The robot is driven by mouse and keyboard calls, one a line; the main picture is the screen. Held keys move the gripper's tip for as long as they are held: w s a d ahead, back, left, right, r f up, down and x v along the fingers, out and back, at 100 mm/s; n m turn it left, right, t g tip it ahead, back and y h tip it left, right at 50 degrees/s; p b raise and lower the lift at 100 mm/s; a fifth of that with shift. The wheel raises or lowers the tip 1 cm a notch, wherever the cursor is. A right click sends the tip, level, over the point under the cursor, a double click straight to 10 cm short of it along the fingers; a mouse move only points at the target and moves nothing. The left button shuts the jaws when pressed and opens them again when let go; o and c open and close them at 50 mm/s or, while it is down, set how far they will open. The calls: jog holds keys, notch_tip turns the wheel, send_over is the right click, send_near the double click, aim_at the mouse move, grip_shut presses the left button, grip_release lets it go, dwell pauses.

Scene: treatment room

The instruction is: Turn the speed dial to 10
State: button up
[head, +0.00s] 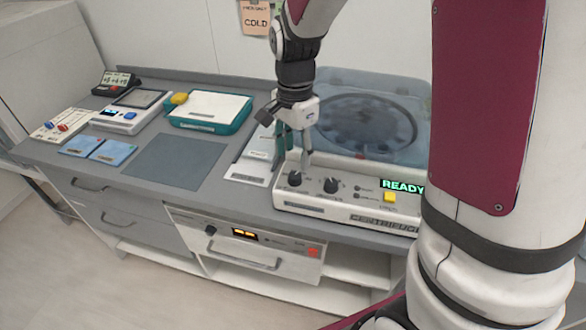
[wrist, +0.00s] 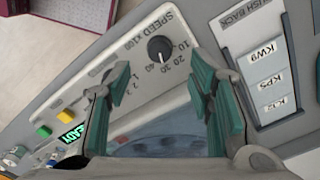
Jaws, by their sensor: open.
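The centrifuge (head: 345,208) stands at the right end of the counter with its clear lid closed. Its speed dial (head: 295,178), a black round knob, is the left of two on the sloped front panel. In the wrist view the speed dial (wrist: 158,48) sits beside "SPEED x100" with marks 10, 20, 30 and 40; its exact pointer setting is too small to read surely. My gripper (head: 296,153) is open and empty, above the panel near this dial. In the wrist view the dial appears beyond the gap between my fingers (wrist: 160,92), not gripped.
A second knob (head: 331,185) is close by on the right, mostly hidden by a finger in the wrist view. A yellow button (head: 389,197) and green READY display (head: 403,186) are further right. A labelled rack (wrist: 268,80) adjoins the centrifuge. A grey mat (head: 176,160) lies left.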

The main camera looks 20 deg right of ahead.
aim_at(295, 175)
jog(key=shift+f, duration=3.2)
grip_shut()
